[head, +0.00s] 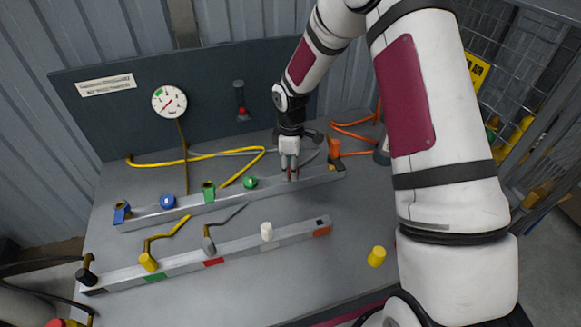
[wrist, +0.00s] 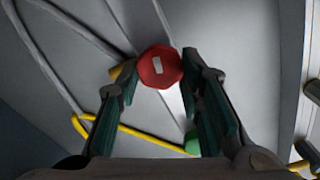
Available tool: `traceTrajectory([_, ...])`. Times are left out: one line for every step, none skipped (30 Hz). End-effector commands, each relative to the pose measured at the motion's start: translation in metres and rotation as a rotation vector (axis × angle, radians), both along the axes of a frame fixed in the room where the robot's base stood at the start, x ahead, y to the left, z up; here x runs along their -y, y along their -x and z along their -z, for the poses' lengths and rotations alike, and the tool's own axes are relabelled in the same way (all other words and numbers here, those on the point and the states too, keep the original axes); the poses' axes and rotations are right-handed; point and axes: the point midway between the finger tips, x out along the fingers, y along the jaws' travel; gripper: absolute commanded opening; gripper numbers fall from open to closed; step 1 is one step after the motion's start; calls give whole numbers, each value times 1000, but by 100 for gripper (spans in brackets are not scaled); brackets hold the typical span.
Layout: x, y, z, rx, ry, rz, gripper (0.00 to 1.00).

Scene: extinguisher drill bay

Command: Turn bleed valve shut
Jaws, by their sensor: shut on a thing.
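A red faceted knob (wrist: 160,68) with a pale rectangular mark sits between the fingertips in the wrist view. I take it as the bleed valve, though no label shows on it. My gripper (head: 290,174) points down over the right part of the back rail (head: 228,204) in the head view. In the wrist view my gripper (wrist: 159,72) is shut on the red knob, one finger on each side. The fingers hide most of the knob in the head view. The mark stands nearly upright, slightly tilted, in the wrist view.
A green knob (head: 250,182) stands close to the left of my gripper, with a blue knob (head: 168,202) further left. A front rail (head: 190,269) carries several fittings. A gauge (head: 169,102) is on the back panel. A yellow cap (head: 376,256) stands front right.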

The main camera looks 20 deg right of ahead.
Motion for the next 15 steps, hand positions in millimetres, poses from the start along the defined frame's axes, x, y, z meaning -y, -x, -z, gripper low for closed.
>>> traceTrajectory([0, -1, 0, 1, 0, 38, 6])
traceTrajectory([0, -1, 0, 2, 1, 65, 6])
traceTrajectory([0, -2, 0, 2, 1, 102, 6])
traceTrajectory([0, -2, 0, 2, 1, 130, 6])
traceTrajectory([0, -2, 0, 2, 1, 158, 6])
traceTrajectory([0, -2, 0, 2, 1, 196, 6])
traceTrajectory([0, -2, 0, 2, 1, 226, 6])
traceTrajectory([0, -2, 1, 2, 1, 254, 6])
traceTrajectory([0, -2, 1, 2, 1, 291, 6])
traceTrajectory([0, -2, 1, 1, 1, 321, 6])
traceTrajectory([0, -2, 1, 1, 0, 350, 6])
traceTrajectory([1, -2, 0, 2, 1, 388, 6])
traceTrajectory([1, -2, 0, 2, 0, 416, 6])
traceTrajectory([1, -3, 0, 2, 0, 445, 6])
traceTrajectory([1, -3, 0, 3, 1, 482, 6])
